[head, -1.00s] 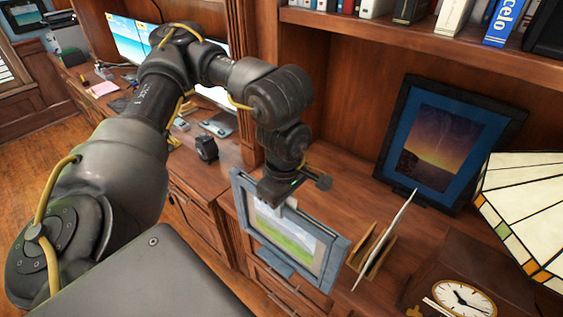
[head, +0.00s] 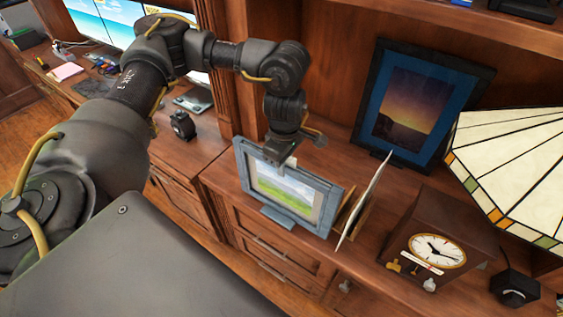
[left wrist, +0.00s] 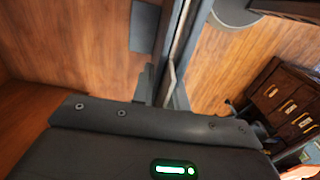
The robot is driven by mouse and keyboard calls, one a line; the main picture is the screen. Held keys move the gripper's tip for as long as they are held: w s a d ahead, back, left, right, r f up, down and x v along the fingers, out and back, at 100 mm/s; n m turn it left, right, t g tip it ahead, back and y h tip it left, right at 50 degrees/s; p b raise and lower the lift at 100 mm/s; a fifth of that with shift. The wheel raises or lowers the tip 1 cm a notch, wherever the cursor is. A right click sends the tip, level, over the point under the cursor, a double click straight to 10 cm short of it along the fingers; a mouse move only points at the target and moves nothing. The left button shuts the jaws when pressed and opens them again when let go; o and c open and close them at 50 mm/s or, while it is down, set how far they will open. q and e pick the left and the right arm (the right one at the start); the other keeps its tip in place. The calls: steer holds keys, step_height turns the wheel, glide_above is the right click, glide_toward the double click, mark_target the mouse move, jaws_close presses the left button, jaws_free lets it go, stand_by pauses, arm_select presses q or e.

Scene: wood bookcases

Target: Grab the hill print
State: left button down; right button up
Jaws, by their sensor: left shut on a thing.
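The hill print (head: 285,190), a green field under a pale sky in a grey-blue frame, is upright at the front of the wooden counter in the head view. My left gripper (head: 281,163) is shut on its top edge from above. In the left wrist view the frame (left wrist: 178,40) shows nearly edge-on between the fingers (left wrist: 165,90). I cannot tell whether the frame's base still touches the counter. My right gripper is not in view.
A letter holder with a thin card (head: 362,203) is close to the print's right. A sunset picture (head: 417,103) leans behind. A clock (head: 437,250) and stained-glass lamp (head: 520,165) stand right. A black watch stand (head: 183,125) is left, on the lower desk.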

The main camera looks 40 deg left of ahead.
arm_select(q)
steer(key=w+f, duration=0.2)
steer(key=w, duration=0.1)
steer(key=shift+w+f+p, duration=0.15)
steer(key=shift+p, duration=0.15)
steer(key=shift+f, duration=0.1)
steer(key=c, duration=1.4)
jaws_free()
